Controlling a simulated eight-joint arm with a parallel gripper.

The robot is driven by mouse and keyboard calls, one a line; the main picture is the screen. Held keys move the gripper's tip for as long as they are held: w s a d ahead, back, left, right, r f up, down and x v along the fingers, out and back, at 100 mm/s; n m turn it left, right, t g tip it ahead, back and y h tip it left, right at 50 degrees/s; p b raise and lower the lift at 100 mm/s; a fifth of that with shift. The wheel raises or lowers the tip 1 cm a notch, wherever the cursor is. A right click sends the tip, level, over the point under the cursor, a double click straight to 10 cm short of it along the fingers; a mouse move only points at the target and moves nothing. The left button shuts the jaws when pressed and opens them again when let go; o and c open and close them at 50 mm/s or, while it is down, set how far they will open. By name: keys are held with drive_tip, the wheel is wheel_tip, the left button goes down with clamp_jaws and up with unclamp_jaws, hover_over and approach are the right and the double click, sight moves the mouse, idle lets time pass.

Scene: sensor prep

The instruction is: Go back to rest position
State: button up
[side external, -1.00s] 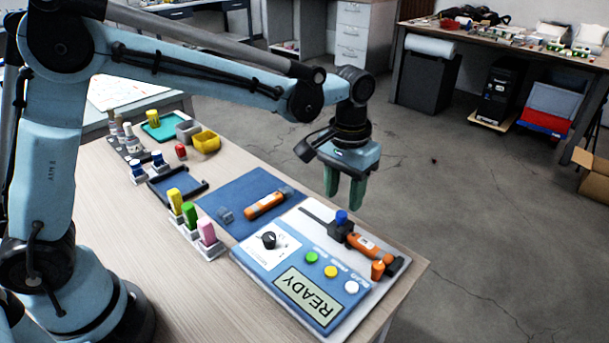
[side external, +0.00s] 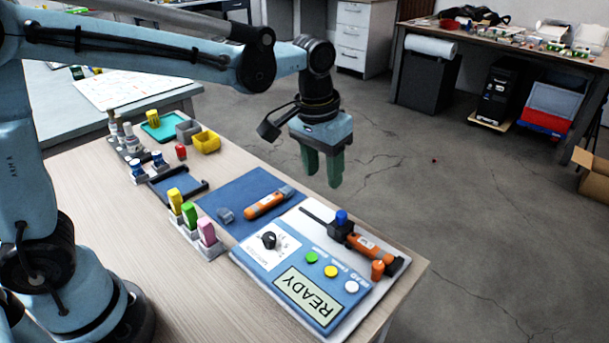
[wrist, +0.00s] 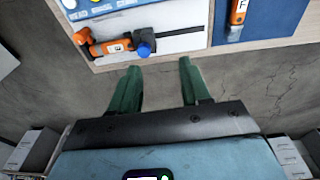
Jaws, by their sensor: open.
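My gripper (side external: 323,170) is open and empty. It hangs in the air with its green fingers pointing down, beyond the far edge of the table and above the floor in the side view. In the wrist view the two fingers (wrist: 158,84) are apart with only floor between them. An orange sensor (side external: 364,245) lies in the clamp fixture on the blue and white READY station (side external: 262,262); this sensor also shows in the wrist view (wrist: 112,47). A second orange sensor (side external: 263,205) lies on the blue mat (side external: 225,196).
Yellow, green and pink bottles (side external: 190,217) stand in a holder at the table's middle. A yellow bin (side external: 206,142), a grey bin (side external: 187,131) and a teal tray (side external: 160,132) are at the far left. The space around my gripper is free.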

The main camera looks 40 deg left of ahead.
drive_tip(key=s+a+t, duration=0.5)
drive_tip(key=s+a, duration=0.4)
drive_tip(key=s, duration=0.2)
drive_tip(key=shift+s+a+f+t, duration=0.15)
drive_tip(key=shift+s+a+t, duration=0.05)
drive_tip(key=shift+a+t, duration=0.2)
idle(0.9)
